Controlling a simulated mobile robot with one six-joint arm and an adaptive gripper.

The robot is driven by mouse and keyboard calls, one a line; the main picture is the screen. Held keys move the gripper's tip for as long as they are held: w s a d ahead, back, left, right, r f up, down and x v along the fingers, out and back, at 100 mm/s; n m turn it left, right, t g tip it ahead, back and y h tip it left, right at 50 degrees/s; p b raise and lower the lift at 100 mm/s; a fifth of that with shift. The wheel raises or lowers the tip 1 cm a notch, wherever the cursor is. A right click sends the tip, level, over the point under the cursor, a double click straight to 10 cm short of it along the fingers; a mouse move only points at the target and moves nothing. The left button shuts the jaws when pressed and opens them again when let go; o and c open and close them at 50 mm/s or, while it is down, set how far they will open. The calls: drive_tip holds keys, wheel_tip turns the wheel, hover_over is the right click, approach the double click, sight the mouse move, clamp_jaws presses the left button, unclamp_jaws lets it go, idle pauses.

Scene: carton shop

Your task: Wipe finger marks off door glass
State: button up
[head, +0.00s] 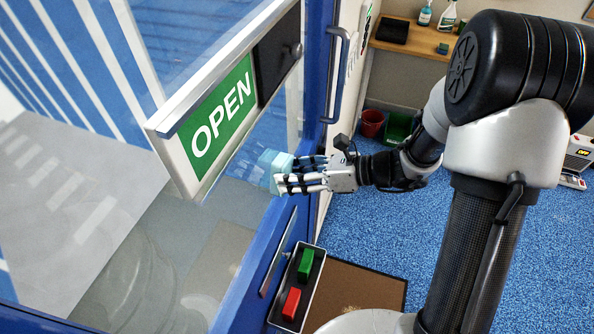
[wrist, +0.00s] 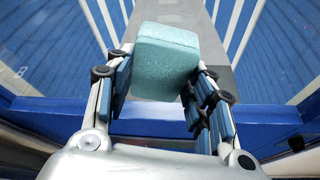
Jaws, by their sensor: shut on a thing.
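My gripper (head: 292,178) is shut on a light teal sponge-like block (head: 272,170) and holds it level at the door glass (head: 222,232), below the green OPEN sign (head: 221,117). In the wrist view the block (wrist: 165,60) sits between the two fingers, its far end toward the glass. I cannot tell whether the block touches the glass. A faint bluish reflection shows beside it. I can make out no clear finger marks on the glass.
A blue door frame (head: 258,262) and a door handle (head: 337,75) are close to my gripper. A shelf (head: 425,45) with bottles stands at the back.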

drive_tip(key=shift+s+a, duration=0.15)
drive_tip(key=shift+s, duration=0.05)
drive_tip(key=shift+s+d+p, duration=0.15)
drive_tip(key=shift+s+d, duration=0.15)
drive_tip(key=shift+d, duration=0.6)
drive_tip(key=shift+s+d+p, duration=0.15)
drive_tip(key=shift+s+d, duration=0.2)
drive_tip(key=shift+d, duration=0.6)
drive_tip(key=shift+s+d+p, duration=0.15)
drive_tip(key=shift+s+d, duration=0.15)
drive_tip(key=shift+d, duration=0.6)
drive_tip(key=shift+d, duration=0.1)
drive_tip(key=shift+s+d, duration=0.25)
drive_tip(key=shift+d, duration=0.4)
drive_tip(key=shift+s+d, duration=0.25)
drive_tip(key=shift+d, duration=0.4)
